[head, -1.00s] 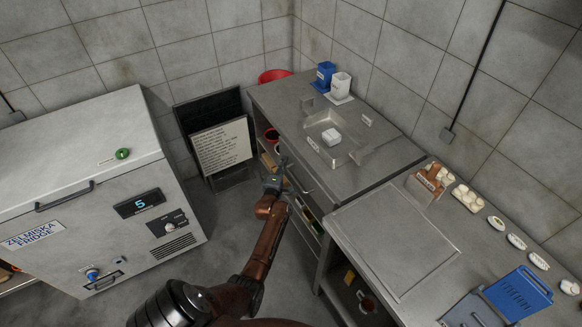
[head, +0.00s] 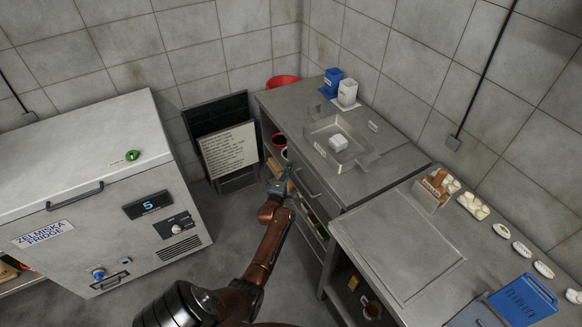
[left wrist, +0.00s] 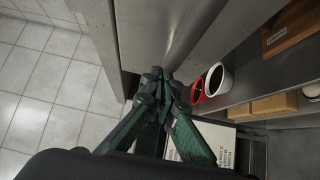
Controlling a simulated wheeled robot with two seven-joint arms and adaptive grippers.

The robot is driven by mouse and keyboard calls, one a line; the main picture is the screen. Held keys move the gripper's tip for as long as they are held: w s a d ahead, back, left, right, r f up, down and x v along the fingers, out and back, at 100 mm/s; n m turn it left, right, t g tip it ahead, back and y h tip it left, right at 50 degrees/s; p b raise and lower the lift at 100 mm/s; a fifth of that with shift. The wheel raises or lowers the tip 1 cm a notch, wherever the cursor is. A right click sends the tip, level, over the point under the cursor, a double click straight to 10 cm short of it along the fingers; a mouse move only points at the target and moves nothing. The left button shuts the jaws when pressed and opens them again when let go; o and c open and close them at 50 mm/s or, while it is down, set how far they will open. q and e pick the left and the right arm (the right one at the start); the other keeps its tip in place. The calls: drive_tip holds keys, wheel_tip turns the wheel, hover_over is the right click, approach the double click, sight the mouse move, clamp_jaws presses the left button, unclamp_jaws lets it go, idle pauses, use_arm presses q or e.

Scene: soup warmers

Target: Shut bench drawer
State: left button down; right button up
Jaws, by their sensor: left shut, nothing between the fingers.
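The grey metal bench (head: 285,101) stands against the back wall in the head view. A drawer front (head: 306,179) with a slim handle shows under its top, on the side facing the aisle. I cannot tell how far the drawer stands out. My left gripper (head: 288,176) is shut and empty beside this front, partly covering the shelves. In the left wrist view, its closed fingertips (left wrist: 160,75) are close to the lower edge of a smooth metal panel (left wrist: 170,30). Contact is unclear. My right gripper is not in view.
Red and white cups (left wrist: 217,80) stand on the open shelf beside the gripper. A fridge (head: 85,200) is at the left, with floor (head: 225,235) between. A menu board (head: 228,150) leans at the back. A second counter (head: 395,240) is nearer at right.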

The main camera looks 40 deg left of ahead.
use_arm(q)
drive_tip(key=s+a+p+v, duration=0.1)
drive_tip(key=p+v, duration=0.1)
drive_tip(key=v, duration=0.9)
drive_tip(key=shift+a+p, duration=0.35)
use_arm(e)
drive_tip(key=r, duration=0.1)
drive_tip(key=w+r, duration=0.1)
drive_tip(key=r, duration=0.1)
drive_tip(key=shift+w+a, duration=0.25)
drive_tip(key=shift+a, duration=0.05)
use_arm(q)
drive_tip(key=shift+w+f, duration=0.1)
